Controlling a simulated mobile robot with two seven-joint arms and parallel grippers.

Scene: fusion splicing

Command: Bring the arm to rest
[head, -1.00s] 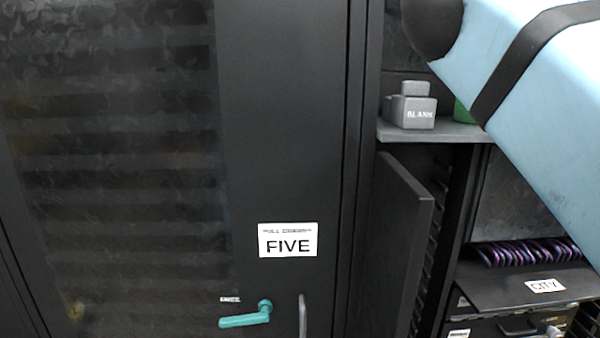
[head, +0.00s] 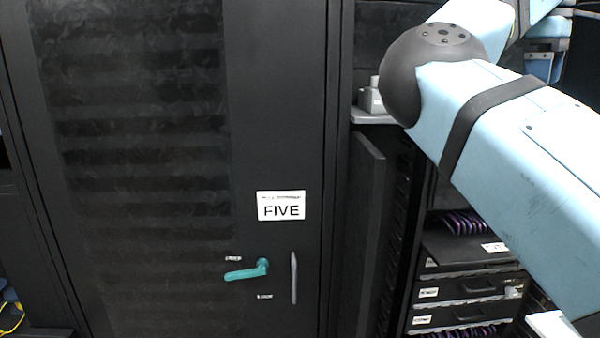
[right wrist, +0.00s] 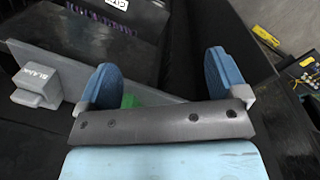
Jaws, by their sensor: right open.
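My right arm (head: 510,170) crosses the right side of the head view, light blue with black bands and a dark round elbow. In the right wrist view my right gripper (right wrist: 165,85) is open, with its two blue fingers wide apart. Nothing is held between them. A grey shelf (right wrist: 60,75) lies beyond the fingers, with a grey block marked BLANK (right wrist: 38,85) on it at the left. A bit of green shows beside the left finger. My left gripper is not in view.
A closed black cabinet door labelled FIVE (head: 281,206) has a teal handle (head: 247,271) and a grey pull bar (head: 294,278). Right of it an open narrow door (head: 367,230) stands beside a rack with drawers (head: 465,288). Yellow cables (head: 12,318) show at lower left.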

